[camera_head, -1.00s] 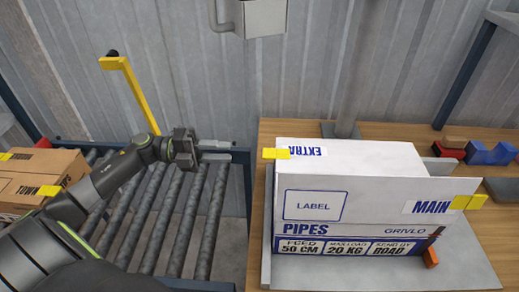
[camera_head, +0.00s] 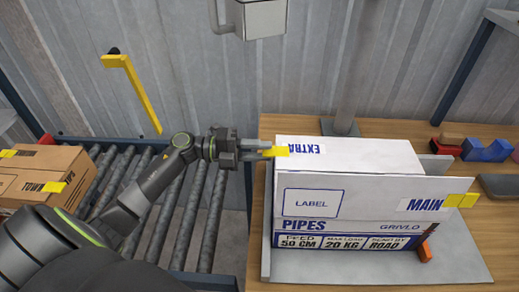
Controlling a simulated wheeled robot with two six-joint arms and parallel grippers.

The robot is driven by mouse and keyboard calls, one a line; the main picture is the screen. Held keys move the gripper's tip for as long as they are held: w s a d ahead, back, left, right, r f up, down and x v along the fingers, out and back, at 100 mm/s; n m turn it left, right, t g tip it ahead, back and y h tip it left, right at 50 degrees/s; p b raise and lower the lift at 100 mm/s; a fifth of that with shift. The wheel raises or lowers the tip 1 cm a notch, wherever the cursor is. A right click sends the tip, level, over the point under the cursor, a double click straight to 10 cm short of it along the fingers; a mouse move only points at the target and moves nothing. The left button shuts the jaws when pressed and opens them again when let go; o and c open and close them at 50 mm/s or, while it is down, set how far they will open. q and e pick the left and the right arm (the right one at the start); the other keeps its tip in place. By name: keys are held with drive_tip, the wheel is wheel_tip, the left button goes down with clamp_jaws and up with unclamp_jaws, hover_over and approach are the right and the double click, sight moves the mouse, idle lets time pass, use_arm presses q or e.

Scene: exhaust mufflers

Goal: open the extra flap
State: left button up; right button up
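A white carton (camera_head: 300,228) marked PIPES stands on the bench. Its EXTRA flap (camera_head: 350,155) lies flat across the top, with a yellow tab (camera_head: 277,150) sticking out at its left edge. The panel marked LABEL and MAIN (camera_head: 370,198) faces me, with another yellow tab (camera_head: 460,200) at its right end. My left gripper (camera_head: 268,152) reaches in from the left, its fingertips at the EXTRA tab and overlapping its left end. Whether the fingers are shut on the tab is not clear. My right gripper is out of view.
A grey metal holder (camera_head: 380,265) surrounds the carton on the wooden bench (camera_head: 258,215). A grey post (camera_head: 343,80) rises behind it. A roller conveyor (camera_head: 185,225) with a brown box (camera_head: 45,175) is at the left. Red and blue parts (camera_head: 485,148) lie at the right.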

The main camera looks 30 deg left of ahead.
use_arm(q)
clamp_jaws()
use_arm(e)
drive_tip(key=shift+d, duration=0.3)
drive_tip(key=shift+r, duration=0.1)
use_arm(q)
drive_tip(key=w+a+r+n+p, duration=0.2)
drive_tip(key=w+r+n+p, duration=0.2)
drive_tip(key=n+p, duration=1.1)
drive_tip(key=shift+w+a+r+n, duration=0.15)
drive_tip(key=shift+w+r+n, duration=0.25)
drive_tip(key=shift+r, duration=0.5)
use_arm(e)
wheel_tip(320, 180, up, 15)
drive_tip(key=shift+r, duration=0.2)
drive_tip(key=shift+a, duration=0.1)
